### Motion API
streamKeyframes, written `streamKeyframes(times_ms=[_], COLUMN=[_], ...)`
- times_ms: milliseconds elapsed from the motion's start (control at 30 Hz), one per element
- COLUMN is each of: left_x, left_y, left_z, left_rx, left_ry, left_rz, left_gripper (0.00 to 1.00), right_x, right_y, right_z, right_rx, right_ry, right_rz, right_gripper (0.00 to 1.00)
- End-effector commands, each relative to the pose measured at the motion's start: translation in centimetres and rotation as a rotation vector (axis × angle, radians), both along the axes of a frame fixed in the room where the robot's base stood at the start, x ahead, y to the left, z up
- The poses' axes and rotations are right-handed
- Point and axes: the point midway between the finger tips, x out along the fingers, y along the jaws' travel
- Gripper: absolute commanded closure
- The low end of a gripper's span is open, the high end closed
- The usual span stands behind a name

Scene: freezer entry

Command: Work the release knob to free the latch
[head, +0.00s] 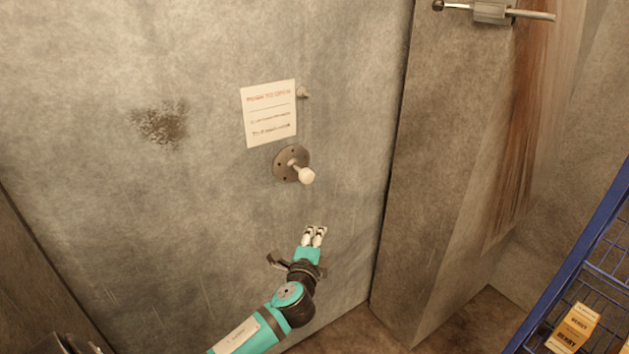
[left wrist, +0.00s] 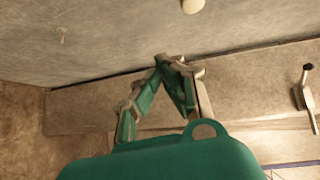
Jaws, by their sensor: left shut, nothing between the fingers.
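The release knob (head: 306,175) is a pale round knob on a short rod. It sticks out from a round brown plate (head: 287,162) fixed to the grey door (head: 210,220). My left gripper (head: 314,231) is below the knob in the head view, shut and empty, its fingertips pointing up and apart from the knob. In the left wrist view, the shut fingers (left wrist: 172,60) show in the middle, and part of the pale knob (left wrist: 193,5) shows at the top edge. A metal latch bar (head: 492,11) is on the wall at top right. My right gripper is not seen.
A blue wire rack (head: 585,260) with yellow boxes (head: 574,328) stands at lower right. The door surface around the knob is otherwise clear.

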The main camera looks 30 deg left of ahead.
Motion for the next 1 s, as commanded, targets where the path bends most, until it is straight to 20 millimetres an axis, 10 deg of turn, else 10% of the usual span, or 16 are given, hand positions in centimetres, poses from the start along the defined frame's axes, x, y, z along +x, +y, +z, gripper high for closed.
streamKeyframes(times_ms=[200, 633, 1000], left_x=[-0.1, 0.7, 7.4], left_y=[0.0, 0.3, 3.2], left_z=[5.5, 5.6, 5.8], left_rx=[0.073, 0.072, 0.072], left_ry=[-0.083, -0.083, -0.083], left_rz=[0.010, 0.011, 0.012], left_gripper=[1.00, 1.00, 1.00], right_x=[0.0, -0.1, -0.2], right_y=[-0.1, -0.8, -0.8], right_z=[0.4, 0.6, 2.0], right_rx=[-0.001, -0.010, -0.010], right_ry=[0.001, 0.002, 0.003], right_rz=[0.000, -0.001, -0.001], right_gripper=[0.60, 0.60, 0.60])
